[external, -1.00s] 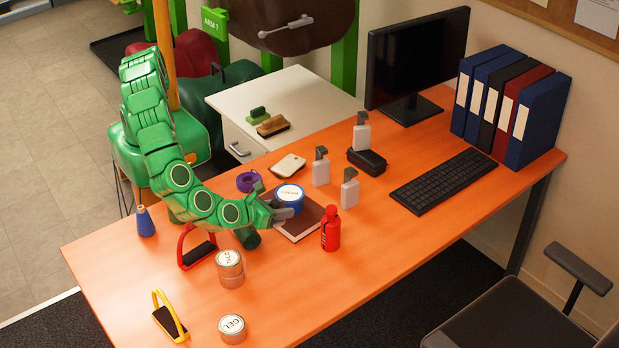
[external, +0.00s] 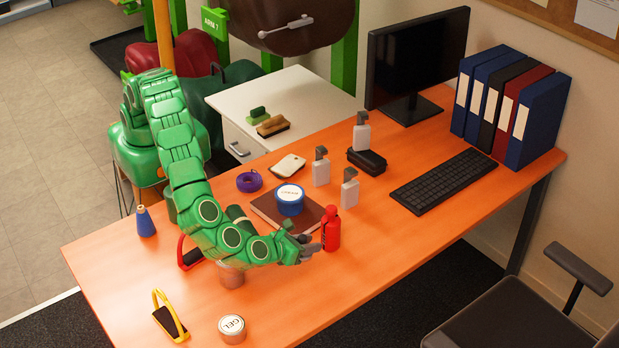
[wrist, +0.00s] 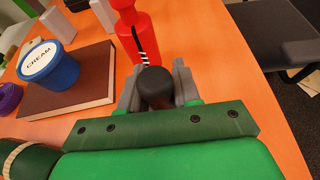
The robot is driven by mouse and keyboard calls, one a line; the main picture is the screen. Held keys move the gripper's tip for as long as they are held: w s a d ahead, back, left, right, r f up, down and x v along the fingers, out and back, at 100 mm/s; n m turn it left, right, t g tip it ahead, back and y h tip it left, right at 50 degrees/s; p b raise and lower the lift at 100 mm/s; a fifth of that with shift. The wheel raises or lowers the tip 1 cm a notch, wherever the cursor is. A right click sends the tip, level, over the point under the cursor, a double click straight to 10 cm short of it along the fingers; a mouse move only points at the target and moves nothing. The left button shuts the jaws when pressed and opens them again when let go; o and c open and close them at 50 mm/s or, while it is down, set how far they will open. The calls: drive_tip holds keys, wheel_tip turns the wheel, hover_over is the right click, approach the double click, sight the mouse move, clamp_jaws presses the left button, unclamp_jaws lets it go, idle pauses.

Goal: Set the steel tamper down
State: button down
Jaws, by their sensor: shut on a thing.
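My gripper (external: 304,246) is low over the front part of the orange desk, just left of the red bottle (external: 331,230). In the wrist view its grey fingers (wrist: 157,88) are shut on a dark, rounded handle (wrist: 155,86), which looks like the tamper's. The tamper's steel part is hidden, so I cannot tell whether it touches the desk. The red bottle stands just beyond the fingers in the wrist view (wrist: 134,38).
A blue cream tub (external: 290,203) sits on a brown book (external: 268,208) behind my gripper. A dark green roll (wrist: 22,158) lies to the left. My arm partly covers a tin (external: 231,277) and a red stirrup (external: 190,257). The desk front right is clear.

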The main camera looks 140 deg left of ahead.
sight(315, 275)
drive_tip(key=shift+w+a+f, duration=0.2)
drive_tip(key=shift+w+f, duration=1.1)
drive_tip(key=shift+f, duration=1.8)
drive_tip(key=shift+f, duration=0.1)
drive_tip(key=c, duration=0.8)
unclamp_jaws()
drive_tip(key=v, duration=1.2)
